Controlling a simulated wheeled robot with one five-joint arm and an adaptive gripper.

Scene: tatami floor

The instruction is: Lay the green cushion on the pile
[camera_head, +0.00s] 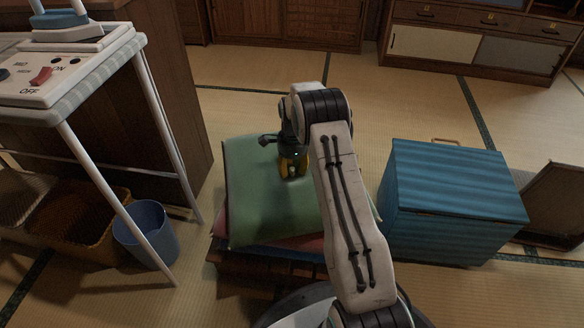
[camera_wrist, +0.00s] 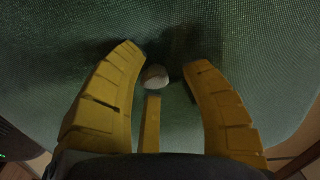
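The green cushion (camera_head: 260,217) lies on top of a low pile in the head view, over a red cushion (camera_head: 306,242) with a blue layer (camera_head: 285,252) under it. My gripper (camera_head: 292,170) points down at the middle of the green cushion. In the wrist view, the yellow fingers of my gripper (camera_wrist: 160,68) stand apart over the green cloth (camera_wrist: 60,60). A small pale round knob (camera_wrist: 155,77) sits between the fingertips, with a gap beside the right finger. My arm hides the right part of the pile.
A blue striped box (camera_head: 450,205) stands close to the right of the pile. A white-legged stand (camera_head: 150,110) with a switch panel, a blue bin (camera_head: 147,232) and a brown basket (camera_head: 75,218) are at the left. Tatami floor (camera_head: 240,110) is clear behind the pile.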

